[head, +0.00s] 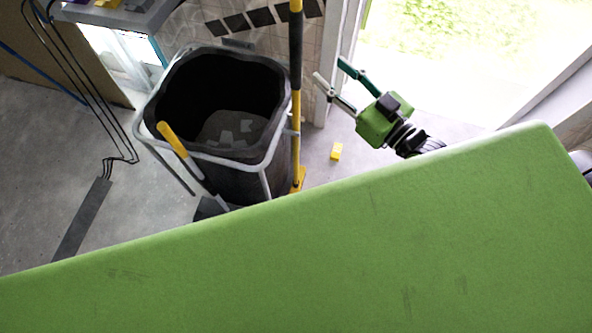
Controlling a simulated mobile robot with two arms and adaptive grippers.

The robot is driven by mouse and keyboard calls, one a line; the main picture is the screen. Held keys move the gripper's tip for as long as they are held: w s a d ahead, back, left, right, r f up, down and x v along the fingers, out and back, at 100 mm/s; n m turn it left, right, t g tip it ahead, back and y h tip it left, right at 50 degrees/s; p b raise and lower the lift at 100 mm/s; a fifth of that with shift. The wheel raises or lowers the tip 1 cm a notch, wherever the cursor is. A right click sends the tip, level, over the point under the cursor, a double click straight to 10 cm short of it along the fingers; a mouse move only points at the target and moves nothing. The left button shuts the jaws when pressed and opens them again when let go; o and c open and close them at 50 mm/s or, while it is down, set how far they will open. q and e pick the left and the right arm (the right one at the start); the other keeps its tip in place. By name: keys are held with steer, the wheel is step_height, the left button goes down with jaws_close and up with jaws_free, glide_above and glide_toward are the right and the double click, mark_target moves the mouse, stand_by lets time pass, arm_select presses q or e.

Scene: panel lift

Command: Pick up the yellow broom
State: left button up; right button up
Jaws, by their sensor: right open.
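The yellow broom (296,120) stands upright against the right side of a dark bin, with a black section on its upper pole and a yellow foot on the floor. Its top is cut off by the frame edge. My right gripper (331,73), green with two slim fingers, is to the right of the broom pole. Its fingers are spread and empty, pointing up and left in the picture, apart from the pole. My left gripper is not in view.
The dark bin (143,128) has a grey rim. A yellow-handled tool (173,139) leans at its front. Cables run down at left. An open doorway is at upper right. The lower view is blocked.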

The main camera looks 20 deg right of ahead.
mark_target(301, 51)
steer(key=p+x, duration=0.1)
steer(key=x, duration=0.7)
steer(key=shift+a+p, duration=0.1)
steer(key=shift+p, duration=0.25)
steer(key=x, duration=0.2)
steer(key=f+p+x, duration=0.1)
steer(key=x, duration=0.1)
steer(key=shift+w+a, duration=0.25)
steer(key=shift+a, duration=0.05)
steer(key=shift+c, duration=1.4)
jaws_close()
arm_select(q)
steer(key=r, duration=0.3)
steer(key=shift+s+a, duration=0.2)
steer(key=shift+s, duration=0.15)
arm_select(e)
steer(key=shift+r, duration=0.15)
